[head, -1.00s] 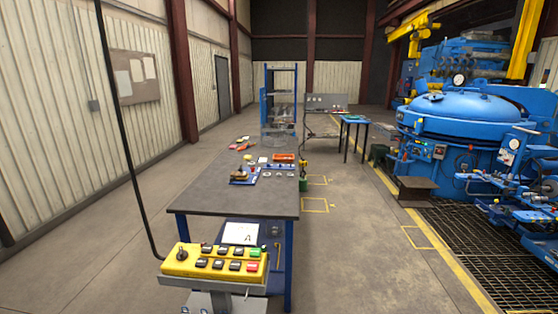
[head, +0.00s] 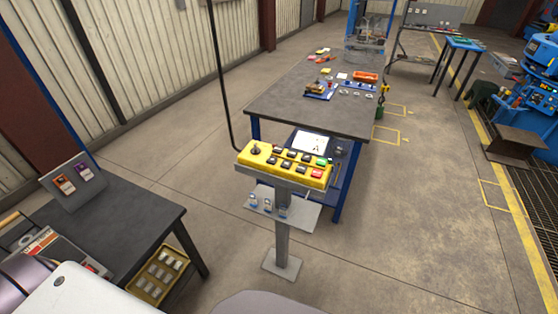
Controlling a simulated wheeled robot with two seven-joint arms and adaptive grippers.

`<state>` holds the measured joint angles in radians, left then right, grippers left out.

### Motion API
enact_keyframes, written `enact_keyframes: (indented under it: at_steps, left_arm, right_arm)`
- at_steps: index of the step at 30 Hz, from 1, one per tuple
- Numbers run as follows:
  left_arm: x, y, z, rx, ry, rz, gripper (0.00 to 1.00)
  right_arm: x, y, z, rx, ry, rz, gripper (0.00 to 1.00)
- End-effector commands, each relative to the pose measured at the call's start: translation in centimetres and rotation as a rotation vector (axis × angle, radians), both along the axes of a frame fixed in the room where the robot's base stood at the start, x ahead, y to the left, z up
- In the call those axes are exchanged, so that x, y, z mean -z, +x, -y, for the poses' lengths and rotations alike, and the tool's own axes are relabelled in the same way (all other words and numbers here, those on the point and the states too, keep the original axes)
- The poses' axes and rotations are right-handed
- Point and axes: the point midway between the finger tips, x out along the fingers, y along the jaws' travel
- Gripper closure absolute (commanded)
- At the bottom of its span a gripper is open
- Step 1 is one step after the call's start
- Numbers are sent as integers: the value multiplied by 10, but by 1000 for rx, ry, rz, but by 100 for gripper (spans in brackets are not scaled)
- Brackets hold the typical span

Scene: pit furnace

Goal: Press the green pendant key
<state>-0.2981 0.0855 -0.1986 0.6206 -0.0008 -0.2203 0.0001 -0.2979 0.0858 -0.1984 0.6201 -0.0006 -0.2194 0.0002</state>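The yellow pendant box (head: 262,159) sits on top of a grey post in the middle of the head view. It carries a black knob at its left end and two rows of keys, most of them dark. The green pendant key (head: 322,161) is at the right end of the back row, just behind a red key (head: 317,174). Nothing covers the green key. Neither of my grippers shows in the view, so I cannot see their state.
A dark workbench (head: 290,100) with small parts stands behind the pendant. A dark table (head: 140,212) is at the left, with a yellow bin (head: 157,272) beneath it. A black cable rises from the pendant's left end. The floor right of the post is clear.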

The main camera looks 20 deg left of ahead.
Motion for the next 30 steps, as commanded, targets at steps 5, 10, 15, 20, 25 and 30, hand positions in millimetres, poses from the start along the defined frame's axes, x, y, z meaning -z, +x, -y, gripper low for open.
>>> enact_keyframes:
  at_steps: [5, 10, 15, 20, 25, 30]
  left_arm:
    - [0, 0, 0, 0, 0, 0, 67]
    - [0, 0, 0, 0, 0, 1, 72]
    - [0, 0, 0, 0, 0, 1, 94]
    - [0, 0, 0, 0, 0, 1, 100]
    - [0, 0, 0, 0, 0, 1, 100]
    - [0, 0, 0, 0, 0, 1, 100]
  right_arm:
    - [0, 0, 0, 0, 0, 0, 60]
    - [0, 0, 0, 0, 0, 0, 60]
    - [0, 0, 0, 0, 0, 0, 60]
    - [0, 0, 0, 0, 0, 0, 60]
    - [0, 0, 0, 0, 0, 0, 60]
    - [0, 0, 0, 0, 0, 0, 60]
